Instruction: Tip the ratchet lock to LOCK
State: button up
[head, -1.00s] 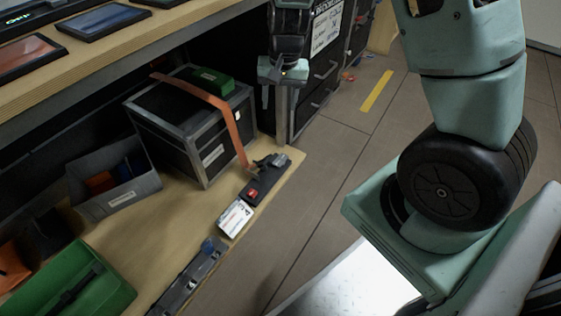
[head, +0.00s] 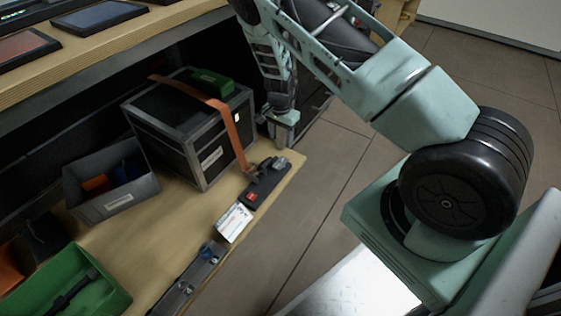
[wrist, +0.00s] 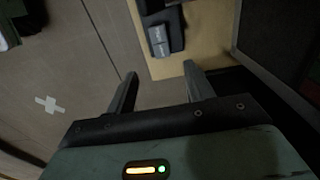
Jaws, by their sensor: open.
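The ratchet (head: 260,184) sits on a dark base near the front edge of the wooden shelf, with an orange strap (head: 229,117) running from it over the black case (head: 187,136). A grey block-like end of the ratchet unit (wrist: 160,38) shows at the top of the wrist view. My gripper (head: 275,143) hangs beyond the ratchet near the shelf's far corner, apart from it. In the wrist view my gripper (wrist: 160,85) has its two fingers spread, with nothing between them. I cannot tell the lock's position.
A white label card (head: 233,222) and a dark rail (head: 188,281) lie along the shelf edge. A grey bin (head: 112,187) and a green tray (head: 74,284) stand at left. The floor (head: 330,200) right of the shelf is clear.

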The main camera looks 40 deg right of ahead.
aim_at(281, 162)
notch_tip(281, 162, down, 12)
jog(key=b, duration=0.4)
